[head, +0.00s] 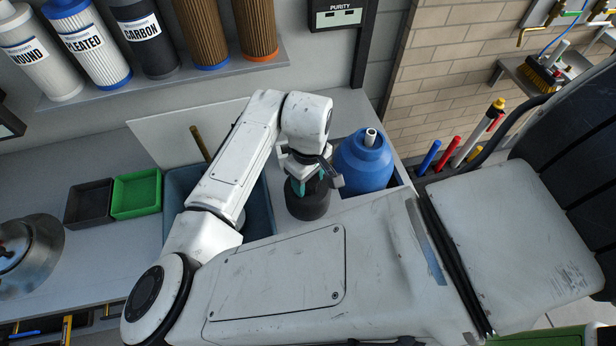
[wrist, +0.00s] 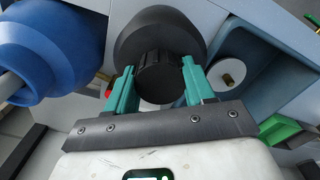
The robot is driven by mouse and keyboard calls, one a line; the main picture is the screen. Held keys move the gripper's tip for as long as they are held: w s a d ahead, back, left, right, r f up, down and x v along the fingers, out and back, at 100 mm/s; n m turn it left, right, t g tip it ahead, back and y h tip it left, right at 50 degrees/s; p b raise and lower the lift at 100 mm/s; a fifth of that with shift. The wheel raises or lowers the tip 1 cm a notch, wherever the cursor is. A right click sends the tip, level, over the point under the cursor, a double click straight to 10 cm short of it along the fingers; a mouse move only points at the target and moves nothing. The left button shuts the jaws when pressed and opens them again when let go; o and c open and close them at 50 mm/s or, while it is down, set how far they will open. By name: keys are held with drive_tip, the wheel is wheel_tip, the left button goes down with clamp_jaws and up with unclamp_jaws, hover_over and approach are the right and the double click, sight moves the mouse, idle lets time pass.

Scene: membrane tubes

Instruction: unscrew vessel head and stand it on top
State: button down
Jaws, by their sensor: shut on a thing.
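My gripper (head: 309,183) points down in the middle of the head view, left of a blue vessel. Its teal fingers (wrist: 154,82) are shut on a black ribbed head (wrist: 160,77), one finger on each side. Behind the head in the wrist view is a wider, dark rounded vessel (wrist: 158,32). In the head view the dark vessel (head: 308,205) shows under the fingers, while the wrist covers most of the ribbed head. I cannot tell whether the head is still threaded on the vessel.
The blue vessel (head: 363,162) with a pale tube on top stands close on the right; it also shows in the wrist view (wrist: 55,38). A blue-grey basin (head: 180,185) lies left, partly under my arm. Green (head: 136,194) and black (head: 88,203) trays sit further left.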

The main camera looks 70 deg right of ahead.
drive_tip(key=shift+f+b, duration=0.55)
drive_tip(key=shift+f, duration=1.15)
idle(2.3)
drive_tip(key=shift+c, duration=2.1)
unclamp_jaws()
drive_tip(key=shift+o, duration=0.5)
drive_tip(key=shift+f, duration=0.1)
drive_tip(key=shift+a, duration=0.15)
drive_tip(key=shift+r+p, duration=2.95)
drive_tip(key=shift+r, duration=1.75)
